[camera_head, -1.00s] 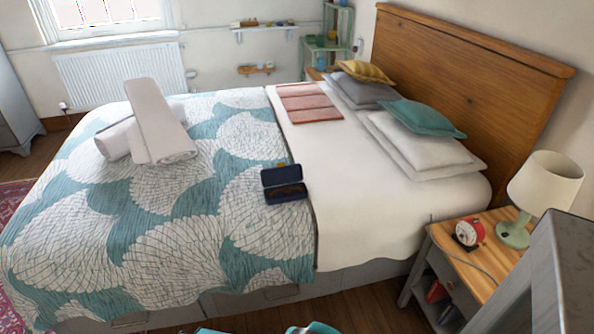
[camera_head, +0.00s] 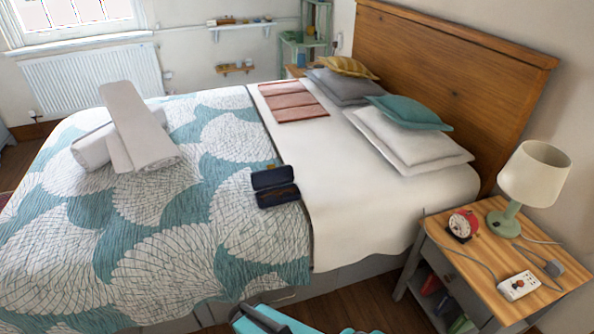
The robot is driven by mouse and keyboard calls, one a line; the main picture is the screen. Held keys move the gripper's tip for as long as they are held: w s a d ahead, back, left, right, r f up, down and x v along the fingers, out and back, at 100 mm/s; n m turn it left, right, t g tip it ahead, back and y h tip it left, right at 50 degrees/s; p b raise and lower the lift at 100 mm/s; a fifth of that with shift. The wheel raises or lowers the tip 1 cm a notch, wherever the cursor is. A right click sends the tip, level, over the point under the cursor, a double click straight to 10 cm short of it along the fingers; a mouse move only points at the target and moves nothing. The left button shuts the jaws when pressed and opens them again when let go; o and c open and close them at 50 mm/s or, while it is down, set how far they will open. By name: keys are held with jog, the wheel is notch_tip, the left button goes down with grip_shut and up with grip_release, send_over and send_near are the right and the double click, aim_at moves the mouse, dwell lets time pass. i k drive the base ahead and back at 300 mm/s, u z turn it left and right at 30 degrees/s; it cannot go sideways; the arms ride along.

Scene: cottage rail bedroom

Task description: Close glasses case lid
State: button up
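The dark blue glasses case (camera_head: 276,187) lies open on the bed, on the patterned quilt near its edge with the white sheet. Its lid (camera_head: 272,177) stands raised at the back. Its lower half (camera_head: 278,197) faces the near side of the bed, and something dark, perhaps glasses, lies inside. Teal and dark parts, likely of my arm, show at the bottom edge of the view, well apart from the case. My gripper's fingers cannot be made out.
The bed (camera_head: 380,220) fills the middle, with rolled white towels (camera_head: 135,135) at left and pillows (camera_head: 410,140) at the headboard. A wooden nightstand (camera_head: 480,255) with a lamp (camera_head: 535,175), red clock (camera_head: 463,225) and socket block (camera_head: 518,286) stands at right. Dark floor shows in front.

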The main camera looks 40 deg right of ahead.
aim_at(273, 176)
jog(key=z, duration=0.8)
jog(key=k, duration=0.95)
jog(key=i, duration=0.75)
jog(key=z, duration=0.05)
